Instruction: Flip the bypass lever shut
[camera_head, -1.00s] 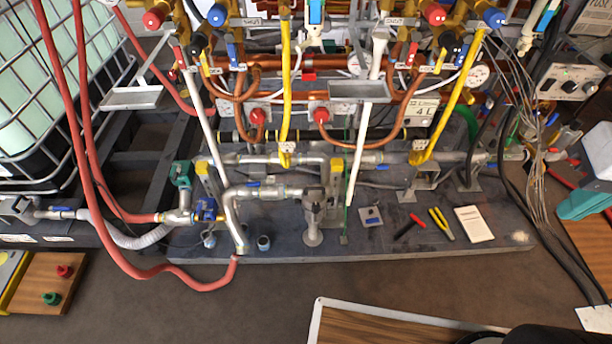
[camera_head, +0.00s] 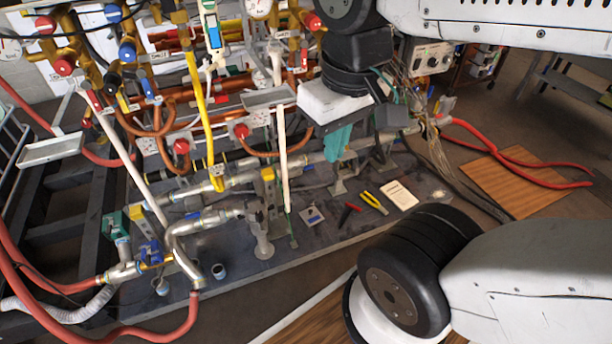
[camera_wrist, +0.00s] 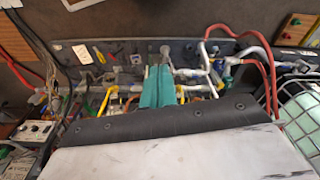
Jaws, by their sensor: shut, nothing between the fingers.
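The bypass lever cannot be told for certain by a label. A small blue lever (camera_head: 192,215) sits on the lower silver pipe in the head view, left of the grey upright valve (camera_head: 262,235). A larger blue valve part (camera_head: 151,250) is further left, near the green fitting (camera_head: 115,224). My gripper (camera_head: 338,143) has teal fingers, shut and empty, pointing down over the right part of the pipework, well right of both blue parts. In the wrist view the gripper (camera_wrist: 160,68) covers part of the pipes behind it.
Yellow pipes (camera_head: 200,120) and white pipes rise in front of the copper pipework. Red hoses (camera_head: 75,290) loop at left. Pliers (camera_head: 373,203) and a card (camera_head: 398,195) lie on the dark bench plate. My arm fills the right side.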

